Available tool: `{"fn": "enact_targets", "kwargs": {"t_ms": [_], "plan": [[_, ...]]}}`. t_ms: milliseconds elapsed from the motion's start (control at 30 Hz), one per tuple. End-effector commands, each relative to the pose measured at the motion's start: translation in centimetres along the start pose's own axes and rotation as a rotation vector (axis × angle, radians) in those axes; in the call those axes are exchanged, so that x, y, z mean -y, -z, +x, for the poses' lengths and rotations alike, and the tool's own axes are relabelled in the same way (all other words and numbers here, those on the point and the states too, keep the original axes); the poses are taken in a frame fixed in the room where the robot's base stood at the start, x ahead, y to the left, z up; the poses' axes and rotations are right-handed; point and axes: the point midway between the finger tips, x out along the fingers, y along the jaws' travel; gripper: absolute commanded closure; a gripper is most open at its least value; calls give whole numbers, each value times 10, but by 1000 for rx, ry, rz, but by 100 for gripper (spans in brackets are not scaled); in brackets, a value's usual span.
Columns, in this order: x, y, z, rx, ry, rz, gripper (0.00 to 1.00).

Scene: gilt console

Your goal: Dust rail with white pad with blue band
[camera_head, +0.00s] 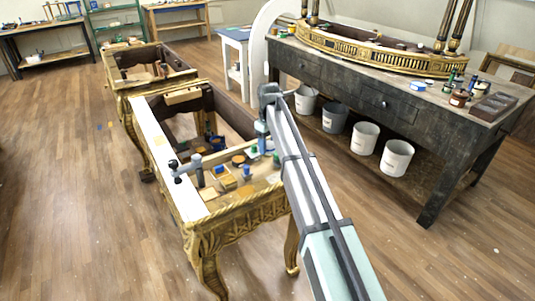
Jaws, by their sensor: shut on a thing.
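The rail (160,150) is a long pale strip along the left side of the near gilt console (237,222). My arm reaches in from the lower right, and its end bends down over the console's right side. My gripper (262,146) is small there and partly covered by the arm. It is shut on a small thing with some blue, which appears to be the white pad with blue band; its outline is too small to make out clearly. The gripper is to the right of the rail, apart from it.
A clamp-like tool (185,168) with dark knobs sits on the rail's near part. Jars and small blocks crowd the console's near top.

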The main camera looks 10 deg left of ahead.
Motion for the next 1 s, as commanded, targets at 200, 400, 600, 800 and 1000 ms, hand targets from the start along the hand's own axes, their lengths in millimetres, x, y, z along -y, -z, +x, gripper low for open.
{"fn": "enact_targets", "kwargs": {"t_ms": [200, 400, 600, 800, 1000], "plan": [[-21, -47, -21, -1, -1, 3, 68], [-30, -66, -26, 0, 0, 0, 68], [-31, -66, -14, 0, 0, -1, 68], [-31, -66, 1, 1, 1, -1, 68], [-31, -66, 4, 0, 0, -1, 68]]}}
